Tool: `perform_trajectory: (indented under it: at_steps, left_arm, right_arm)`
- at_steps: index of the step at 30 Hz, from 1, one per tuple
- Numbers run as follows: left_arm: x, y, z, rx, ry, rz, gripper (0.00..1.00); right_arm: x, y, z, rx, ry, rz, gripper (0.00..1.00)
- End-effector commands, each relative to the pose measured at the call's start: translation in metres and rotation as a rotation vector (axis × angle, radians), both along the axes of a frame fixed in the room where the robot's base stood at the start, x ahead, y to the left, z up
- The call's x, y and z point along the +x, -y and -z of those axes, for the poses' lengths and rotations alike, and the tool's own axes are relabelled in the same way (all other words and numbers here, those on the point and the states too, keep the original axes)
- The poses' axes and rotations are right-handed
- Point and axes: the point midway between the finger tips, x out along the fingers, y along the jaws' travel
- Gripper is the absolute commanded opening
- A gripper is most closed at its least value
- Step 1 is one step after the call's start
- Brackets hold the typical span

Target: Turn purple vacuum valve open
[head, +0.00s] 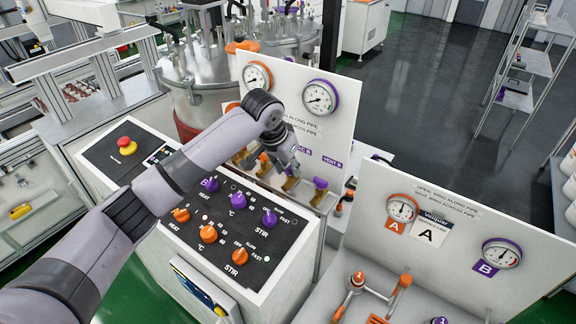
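My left gripper (288,168) points down in front of the white gauge panel (290,110), at the row of brass valves below it. It is over the brass valve (290,184) under a purple label ending in "C B" (303,149), and hides that valve's handle. I cannot tell whether the fingers touch it or how far they are apart. Just right, a purple-handled valve (320,183) stands under the purple "VENT B" label (332,162). An orange-handled valve (263,158) is just left of the gripper. My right gripper is not in view.
The control box (190,205) with orange and purple knobs and a red emergency button (127,146) lies below my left arm. A second gauge panel (440,225) stands at the right, with orange pipework (375,290) before it. Metal vessels (210,85) stand behind.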

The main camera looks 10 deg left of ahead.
Motion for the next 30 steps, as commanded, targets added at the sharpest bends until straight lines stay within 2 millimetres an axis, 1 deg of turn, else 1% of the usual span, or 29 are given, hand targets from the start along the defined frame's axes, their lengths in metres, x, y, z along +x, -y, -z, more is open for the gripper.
perform_trajectory:
  at_steps: [4,7,11,15,21,25,30]
  left_arm:
    - [-0.001,0.0,-0.005,-0.001,0.003,0.0,0.29]
    - [-0.005,-0.002,-0.017,-0.002,0.004,0.0,0.29]
    - [-0.013,-0.006,-0.041,0.0,0.005,0.001,0.29]
    - [-0.024,-0.01,-0.07,-0.001,0.005,0.001,0.29]
    - [-0.036,-0.016,-0.099,0.0,0.001,0.0,0.29]
    - [-0.04,-0.017,-0.108,0.0,0.0,0.0,0.29]
    - [-0.041,-0.018,-0.111,0.0,-0.001,0.0,0.29]
  right_arm:
    - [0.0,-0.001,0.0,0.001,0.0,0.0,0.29]
    - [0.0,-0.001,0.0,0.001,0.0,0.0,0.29]
    - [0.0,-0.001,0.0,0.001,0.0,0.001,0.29]
    - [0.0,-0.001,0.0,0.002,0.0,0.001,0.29]
    - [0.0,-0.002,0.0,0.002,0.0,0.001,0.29]
    - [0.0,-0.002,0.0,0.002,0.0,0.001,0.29]
    - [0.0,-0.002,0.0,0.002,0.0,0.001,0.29]
